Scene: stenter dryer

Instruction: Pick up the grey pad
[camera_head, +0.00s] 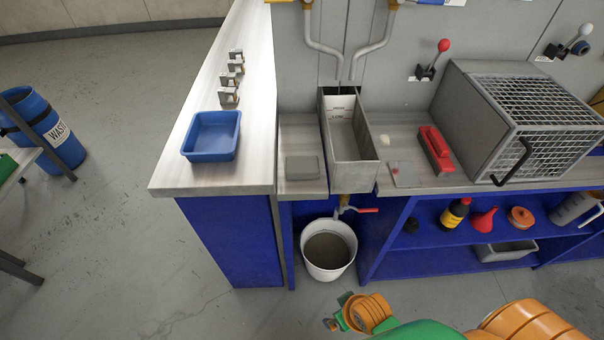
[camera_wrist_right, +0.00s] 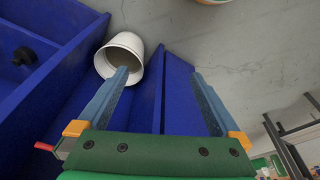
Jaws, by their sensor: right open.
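The grey pad (camera_head: 302,168) lies flat on the low grey counter, just left of the open metal trough (camera_head: 352,175). It does not show in the right wrist view. My right gripper (camera_wrist_right: 158,76) is open, with nothing between its two fingers, and faces the blue cabinet front and the floor. In the head view my right arm (camera_head: 520,322) is at the bottom edge, below and to the right of the pad and well apart from it. My left gripper is not in view.
A blue tray (camera_head: 210,137) and several small metal blocks sit on the higher left counter. A white bucket (camera_head: 328,250) stands under the trough's red-handled tap. Right of the trough are a thin grey plate (camera_head: 405,174), a red-handled block (camera_head: 436,148) and a mesh-topped box (camera_head: 530,115).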

